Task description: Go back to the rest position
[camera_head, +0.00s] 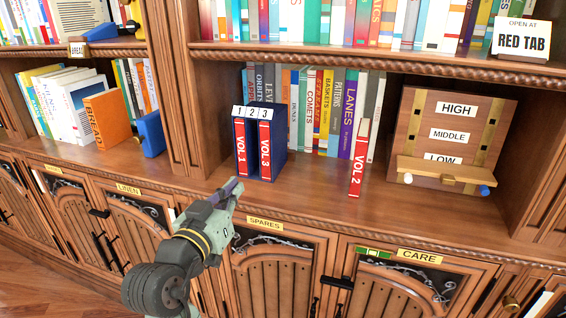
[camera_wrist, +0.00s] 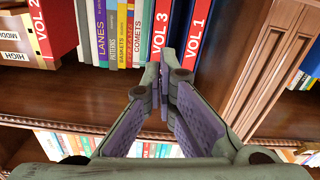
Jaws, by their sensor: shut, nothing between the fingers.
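My gripper (camera_head: 232,188) is shut and empty in front of the middle shelf, at its front edge, just below and left of the blue slipcase (camera_head: 280,146). In the wrist view my gripper's fingers (camera_wrist: 165,82) meet at the tips, near the spines of VOL 3 (camera_wrist: 160,30) and VOL 1 (camera_wrist: 196,30). VOL 1 (camera_head: 241,148) and VOL 3 (camera_head: 265,150) stand in the case under labels 1 and 3. No red spine shows between them. VOL 2 (camera_head: 358,165) stands upright, apart, to the right of the case.
A wooden box (camera_head: 445,130) marked HIGH, MIDDLE, LOW stands at the right. An orange book (camera_head: 107,118) and a blue bookend (camera_head: 151,134) are in the left bay. An upright divider (camera_head: 190,110) separates the bays. Cabinet doors (camera_head: 268,280) with black handles lie below.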

